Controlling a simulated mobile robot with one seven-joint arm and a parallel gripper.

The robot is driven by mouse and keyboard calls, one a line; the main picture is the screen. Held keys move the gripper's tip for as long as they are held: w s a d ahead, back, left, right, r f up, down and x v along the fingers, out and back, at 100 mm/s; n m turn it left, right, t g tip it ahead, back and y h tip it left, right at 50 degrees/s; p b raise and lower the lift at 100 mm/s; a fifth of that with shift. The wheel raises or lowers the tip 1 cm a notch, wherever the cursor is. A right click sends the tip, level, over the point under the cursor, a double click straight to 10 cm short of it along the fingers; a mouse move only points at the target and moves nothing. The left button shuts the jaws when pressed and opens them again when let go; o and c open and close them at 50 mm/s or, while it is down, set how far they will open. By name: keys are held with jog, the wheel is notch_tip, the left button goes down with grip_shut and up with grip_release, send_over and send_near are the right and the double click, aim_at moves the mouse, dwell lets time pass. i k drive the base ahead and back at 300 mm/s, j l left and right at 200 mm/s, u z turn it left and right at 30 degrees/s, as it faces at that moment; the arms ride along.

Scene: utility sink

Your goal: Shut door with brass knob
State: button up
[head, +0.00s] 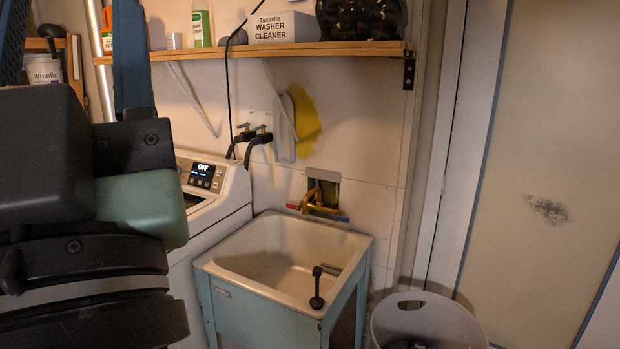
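A tall cream door-like panel (545,120) fills the right side of the head view, with a dark scuff near its middle. Grey edges run down both its sides, and its top and bottom are out of frame. No brass knob shows on its visible part, so I cannot tell if this is the task's door or whether it stands open or shut. Dark parts of my own arm, with a grey-green section, fill the left side close to the camera. No gripper fingers show.
A utility sink (225,310) stands at centre, beside a white washer (210,215). A pale bin (440,322) sits between the sink and the panel. A loaded wooden shelf (340,48) runs along the wall above. Little floor shows.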

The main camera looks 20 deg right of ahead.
aim_at(527, 240)
jog(key=z, duration=0.65)
jog(key=i+l+z, duration=0.1)
jog(key=l+z, duration=0.15)
jog(key=z, duration=0.15)
jog(key=i+l+z, duration=0.15)
jog(key=z, duration=0.3)
jog(key=i+l+z, duration=0.2)
jog(key=z, duration=0.2)
jog(key=i+l+z, duration=0.1)
jog(key=z, duration=0.3)
jog(key=i+z, duration=0.2)
jog(key=i, duration=0.4)
jog(key=i+z, duration=0.2)
jog(key=i, duration=0.4)
jog(key=i+j+z, duration=0.2)
jog(key=i, duration=0.35)
jog(key=i+j, duration=0.1)
jog(key=i, duration=0.4)
